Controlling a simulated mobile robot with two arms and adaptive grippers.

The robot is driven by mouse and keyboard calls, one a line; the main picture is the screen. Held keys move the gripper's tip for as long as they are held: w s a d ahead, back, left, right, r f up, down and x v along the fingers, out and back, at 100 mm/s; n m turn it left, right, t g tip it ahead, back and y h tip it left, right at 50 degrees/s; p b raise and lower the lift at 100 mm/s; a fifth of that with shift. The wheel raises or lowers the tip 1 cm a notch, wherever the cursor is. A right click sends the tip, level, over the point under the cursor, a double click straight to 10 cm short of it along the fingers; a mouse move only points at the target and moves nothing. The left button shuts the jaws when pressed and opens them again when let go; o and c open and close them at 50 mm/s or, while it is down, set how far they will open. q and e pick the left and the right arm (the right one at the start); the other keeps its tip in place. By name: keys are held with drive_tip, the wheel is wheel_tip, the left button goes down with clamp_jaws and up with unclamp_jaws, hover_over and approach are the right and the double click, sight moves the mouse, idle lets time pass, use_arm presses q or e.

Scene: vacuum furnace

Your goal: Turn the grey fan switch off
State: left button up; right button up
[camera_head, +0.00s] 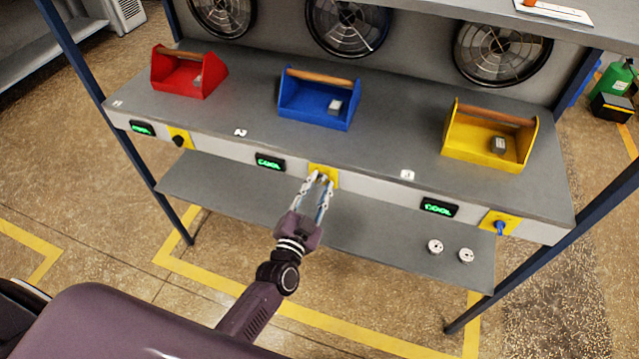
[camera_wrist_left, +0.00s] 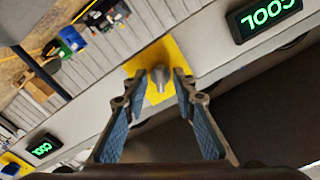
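The grey fan switch (camera_wrist_left: 160,75) is a small grey knob on a yellow plate (camera_wrist_left: 134,66), seen in the left wrist view. In the head view the middle yellow plate (camera_head: 332,170) sits on the bench's front edge, and its knob is largely hidden by my fingers. My left gripper (camera_head: 322,182) is open in front of this plate. In the wrist view the fingers of my left gripper (camera_wrist_left: 159,86) stand apart, one on each side of the knob. I cannot tell whether they touch it. My right gripper is not in view.
A black knob (camera_head: 178,141) on the left and a blue knob (camera_head: 501,228) on the right have similar plates. Green displays, including the middle one (camera_head: 270,162), read COOL. Red (camera_head: 185,75), blue (camera_head: 312,102) and yellow (camera_head: 480,142) boxes stand on the bench. A lower shelf (camera_head: 230,190) lies below.

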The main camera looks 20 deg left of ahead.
use_arm(q)
drive_tip(key=shift+w+a, duration=0.1)
drive_tip(key=shift+w, duration=0.1)
drive_tip(key=c, duration=0.6)
clamp_jaws()
drive_tip(key=n, duration=0.6)
drive_tip(key=n+b, duration=0.1)
drive_tip(key=n, duration=0.4)
drive_tip(key=shift+n, duration=0.4)
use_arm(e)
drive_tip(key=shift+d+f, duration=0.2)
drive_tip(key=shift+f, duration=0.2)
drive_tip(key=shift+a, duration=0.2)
use_arm(q)
drive_tip(key=o, duration=0.6)
unclamp_jaws()
